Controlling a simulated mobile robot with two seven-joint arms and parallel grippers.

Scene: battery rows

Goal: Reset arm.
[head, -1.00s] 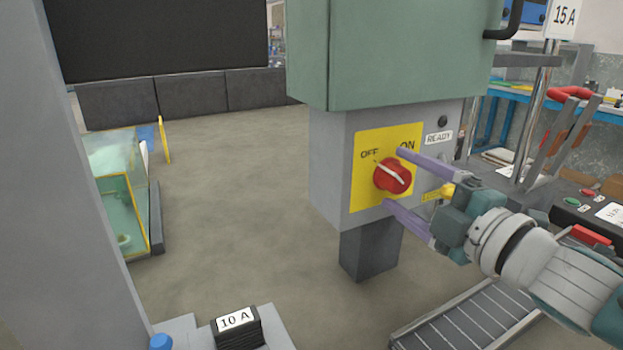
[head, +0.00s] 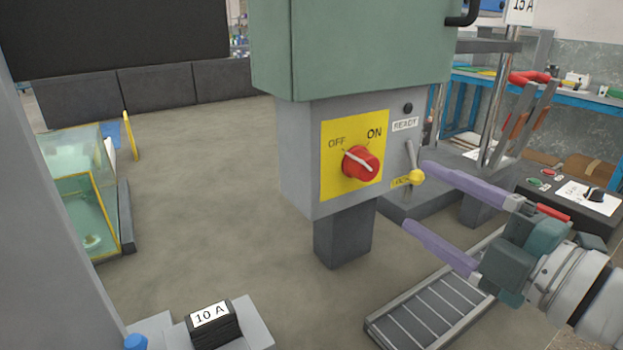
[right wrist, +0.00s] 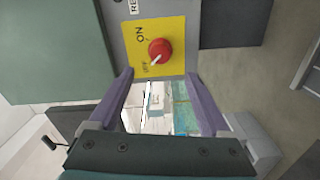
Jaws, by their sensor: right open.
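My right gripper (head: 415,196) is open and empty, its two purple fingers pointing left, in front and to the right of the grey switch box (head: 296,165). The red rotary knob (head: 361,162) sits on the yellow OFF/ON plate (head: 335,188); its white pointer slants toward OFF. The fingers are apart from the knob. A small lever with a yellow knob (head: 416,177) is on the box's right part, close to the upper fingertip in the picture. The right wrist view shows the red knob (right wrist: 160,50) beyond the open fingers (right wrist: 165,92). My left gripper is not in view.
A green cabinet (head: 350,50) stands above the box. A roller conveyor (head: 430,305) lies below my right gripper. A control panel (head: 570,205) is at right, a glass tank (head: 85,190) at left. A black 10 A block (head: 213,325) is at the front. Open floor lies left of the box.

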